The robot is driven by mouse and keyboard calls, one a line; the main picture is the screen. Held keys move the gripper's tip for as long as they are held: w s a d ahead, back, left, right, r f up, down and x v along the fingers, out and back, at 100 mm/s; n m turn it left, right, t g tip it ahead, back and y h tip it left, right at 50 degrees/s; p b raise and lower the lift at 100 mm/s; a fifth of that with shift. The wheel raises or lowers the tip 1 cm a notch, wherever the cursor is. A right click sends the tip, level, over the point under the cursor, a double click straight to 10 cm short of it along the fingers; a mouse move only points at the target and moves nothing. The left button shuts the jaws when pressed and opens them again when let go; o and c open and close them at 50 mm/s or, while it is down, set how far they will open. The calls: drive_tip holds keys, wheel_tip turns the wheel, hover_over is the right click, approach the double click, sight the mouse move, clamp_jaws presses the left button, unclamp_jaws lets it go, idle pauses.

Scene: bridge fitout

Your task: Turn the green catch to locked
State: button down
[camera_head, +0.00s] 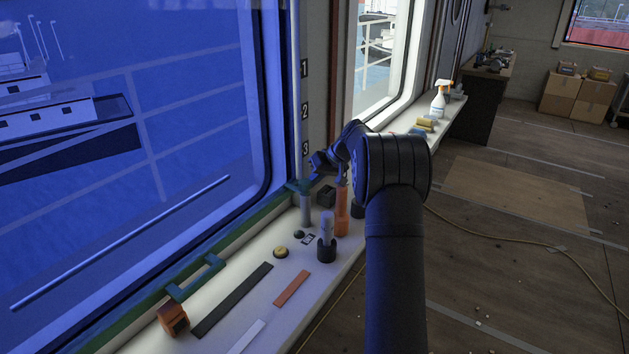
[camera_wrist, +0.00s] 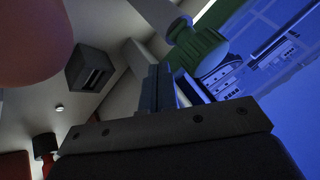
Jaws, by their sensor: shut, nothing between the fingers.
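A green catch (camera_head: 298,186) sits at the lower right corner of the blue-tinted window, beside a grey post. My gripper (camera_head: 316,168) is just right of it and partly hides that area. In the wrist view, my gripper's fingers (camera_wrist: 158,88) are shut with nothing between them. A green part (camera_wrist: 200,48) shows just beyond the fingertips, with a pale cylinder beside it. I cannot tell whether the fingers touch it.
The sill (camera_head: 262,322) holds an orange tape measure (camera_head: 173,319), dark and orange strips, a black-based cylinder (camera_head: 327,240), an orange upright (camera_head: 342,212) and a dark box (camera_head: 326,195). A spray bottle (camera_head: 439,100) stands farther along. The floor at right is mostly open.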

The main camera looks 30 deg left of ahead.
sight(303, 179)
drive_tip(key=shift+a, duration=0.1)
drive_tip(key=n+g, duration=0.1)
drive_tip(key=a+n, duration=0.1)
drive_tip(key=n, duration=0.1)
drive_tip(key=n+g+h, duration=0.1)
drive_tip(key=shift+s+a+f+g, duration=0.1)
drive_tip(key=shift+s+a+g, duration=0.1)
drive_tip(key=shift+a+g, duration=0.15)
drive_tip(key=shift+s+a+n, duration=0.3)
drive_tip(key=shift+a, duration=0.1)
drive_tip(key=shift+s+a, duration=0.1)
drive_tip(key=shift+a, duration=0.05)
drive_tip(key=shift+d, duration=0.2)
idle(0.7)
drive_tip(key=shift+d, duration=0.65)
drive_tip(key=v, duration=1.7)
drive_tip(key=shift+a+r, duration=0.2)
drive_tip(key=shift+r, duration=0.2)
drive_tip(key=x, duration=1.7)
drive_tip(key=shift+d+f, duration=0.15)
drive_tip(key=shift+f, duration=0.2)
